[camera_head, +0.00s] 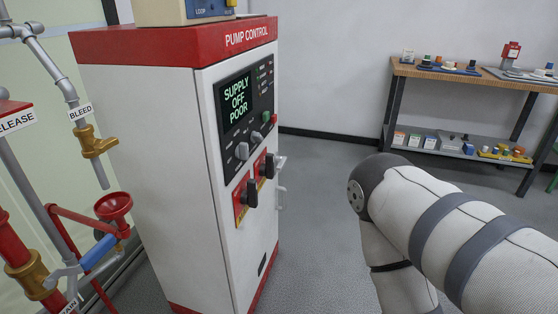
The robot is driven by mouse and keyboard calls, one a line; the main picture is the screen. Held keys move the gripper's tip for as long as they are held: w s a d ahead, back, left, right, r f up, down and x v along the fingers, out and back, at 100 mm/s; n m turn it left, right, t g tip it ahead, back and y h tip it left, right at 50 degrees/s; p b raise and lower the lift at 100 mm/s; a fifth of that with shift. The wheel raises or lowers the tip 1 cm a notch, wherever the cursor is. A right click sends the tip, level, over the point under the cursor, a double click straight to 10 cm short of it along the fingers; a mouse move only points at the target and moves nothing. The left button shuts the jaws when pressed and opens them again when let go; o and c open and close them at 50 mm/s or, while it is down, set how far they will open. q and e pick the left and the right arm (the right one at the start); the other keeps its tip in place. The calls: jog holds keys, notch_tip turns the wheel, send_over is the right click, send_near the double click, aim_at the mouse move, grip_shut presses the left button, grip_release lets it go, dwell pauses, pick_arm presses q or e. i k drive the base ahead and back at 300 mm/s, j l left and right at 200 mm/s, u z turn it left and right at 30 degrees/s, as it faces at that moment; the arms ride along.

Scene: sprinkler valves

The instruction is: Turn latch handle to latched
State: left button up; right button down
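The white pump control cabinet (150,150) with a red top stands left of the middle, its front face turned to the right. A small silver handle (281,162) sticks out at the far right edge of its front, and a pale upright pull handle (282,194) sits just below. I cannot tell for sure which is the latch handle, or its turned position. Two black switch handles on red plates (240,202) sit lower on the front. My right arm (450,225) crosses the lower right; its gripper is out of view. My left arm and gripper are not in view.
The cabinet's screen (237,103) reads "SUPPLY OFF POOR". Pipes with a brass bleed valve (93,142), a red funnel (114,206) and a blue lever (98,253) stand at left. A workbench (470,80) with small parts stands at the back right. The floor between is clear.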

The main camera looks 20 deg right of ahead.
aim_at(282, 160)
jog(key=i+z, duration=0.1)
jog(key=z, duration=0.15)
jog(key=i+l+z, duration=0.1)
jog(key=z, duration=0.15)
jog(key=i+l+z, duration=0.2)
jog(key=i, duration=0.3)
jog(key=i+l+z, duration=0.2)
jog(key=i, duration=0.35)
jog(key=i+l+z, duration=0.2)
jog(key=i, duration=0.35)
